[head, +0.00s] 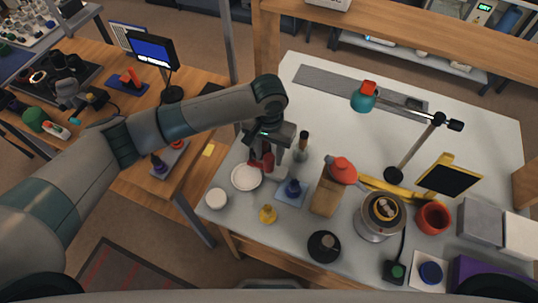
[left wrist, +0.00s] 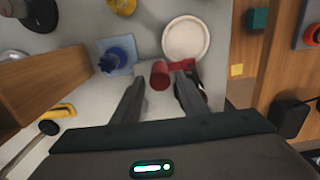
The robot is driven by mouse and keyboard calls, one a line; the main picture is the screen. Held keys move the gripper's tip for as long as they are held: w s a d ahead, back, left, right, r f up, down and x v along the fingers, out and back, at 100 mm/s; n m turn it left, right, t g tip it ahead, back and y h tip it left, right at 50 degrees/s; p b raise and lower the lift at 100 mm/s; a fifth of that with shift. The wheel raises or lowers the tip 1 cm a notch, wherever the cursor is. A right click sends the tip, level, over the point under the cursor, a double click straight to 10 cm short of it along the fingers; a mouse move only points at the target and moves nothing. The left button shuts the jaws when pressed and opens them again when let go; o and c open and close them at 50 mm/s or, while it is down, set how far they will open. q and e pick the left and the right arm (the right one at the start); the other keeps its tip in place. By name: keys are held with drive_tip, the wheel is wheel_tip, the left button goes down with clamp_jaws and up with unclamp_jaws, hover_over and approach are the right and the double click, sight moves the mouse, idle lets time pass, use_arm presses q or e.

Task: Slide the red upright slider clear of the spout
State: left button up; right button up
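A red upright cylinder (left wrist: 159,75), which looks like the slider, stands in the left wrist view beside a flat red piece (left wrist: 186,66). In the head view the red cylinder (head: 268,161) shows under my left gripper (head: 265,158). In the left wrist view my left gripper (left wrist: 158,84) is open, its two fingers on either side of the cylinder with a small gap visible at each side. The right finger partly covers the flat red piece. I cannot make out a spout for certain. My right gripper is not in view.
A white plate (head: 246,178) lies close by the gripper. A blue item (head: 293,187) on a pale mat, a yellow flask (head: 268,214), a wooden block (head: 325,197) and a dark-topped bottle (head: 303,142) stand near. The white table's back middle (head: 330,115) is clear.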

use_arm(q)
drive_tip(key=shift+f, duration=1.3)
clamp_jaws()
drive_tip(key=shift+s+d+r+p, duration=0.1)
drive_tip(key=shift+s+d+p, duration=0.25)
drive_tip(key=shift+d+p, duration=0.35)
drive_tip(key=shift+s+d+r+p, duration=0.1)
drive_tip(key=shift+s+d+p, duration=0.3)
drive_tip(key=shift+d, duration=0.6)
drive_tip(key=shift+d+f, duration=0.1)
drive_tip(key=shift+d, duration=0.05)
unclamp_jaws()
